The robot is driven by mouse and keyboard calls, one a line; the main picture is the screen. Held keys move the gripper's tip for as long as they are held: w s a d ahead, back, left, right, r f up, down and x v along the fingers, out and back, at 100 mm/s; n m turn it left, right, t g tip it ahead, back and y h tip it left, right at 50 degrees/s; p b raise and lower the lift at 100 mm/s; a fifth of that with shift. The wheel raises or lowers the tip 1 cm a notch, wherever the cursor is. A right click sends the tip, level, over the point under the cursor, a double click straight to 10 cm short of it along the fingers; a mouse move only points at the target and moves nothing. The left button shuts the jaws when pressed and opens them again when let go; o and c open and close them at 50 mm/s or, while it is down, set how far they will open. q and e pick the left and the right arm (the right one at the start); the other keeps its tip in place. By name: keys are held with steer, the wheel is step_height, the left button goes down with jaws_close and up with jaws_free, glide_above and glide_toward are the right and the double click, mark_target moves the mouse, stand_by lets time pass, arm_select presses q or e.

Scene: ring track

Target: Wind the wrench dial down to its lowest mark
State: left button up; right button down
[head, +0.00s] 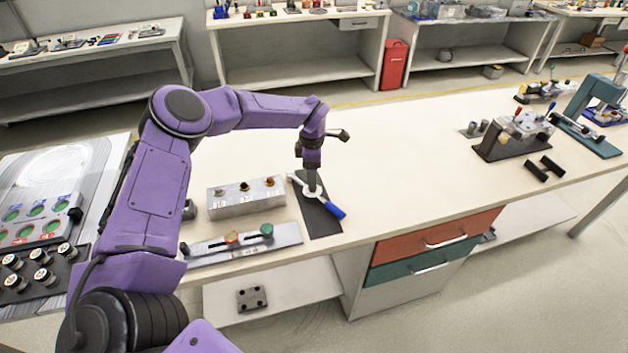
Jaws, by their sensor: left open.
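The wrench (335,211) has a blue handle and a pale, roughly round head that looks like the dial. It lies on a black mat (323,226) on the workbench, handle pointing toward the front right. My left gripper (312,183) points down, open, right over the wrench's head. The gripper partly covers the head, and I cannot tell whether the fingers touch it. The dial's marks are too small to read. My right gripper is out of view.
A grey block with several knobs (245,199) stands left of the mat. A plate with a green and an orange knob (242,244) lies in front of it. A dark fixture (512,137) and a teal press (590,115) stand at the right. The bench's middle is clear.

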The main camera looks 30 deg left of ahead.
arm_select(q)
step_height(320, 180, down, 4)
steer(key=shift+a+f+p, duration=0.1)
steer(key=shift+a+p, duration=0.05)
steer(key=shift+p, duration=0.25)
steer(key=shift+f, duration=0.25)
jaws_close()
steer(key=shift+n+b, duration=0.9)
stand_by(1.3)
jaws_free()
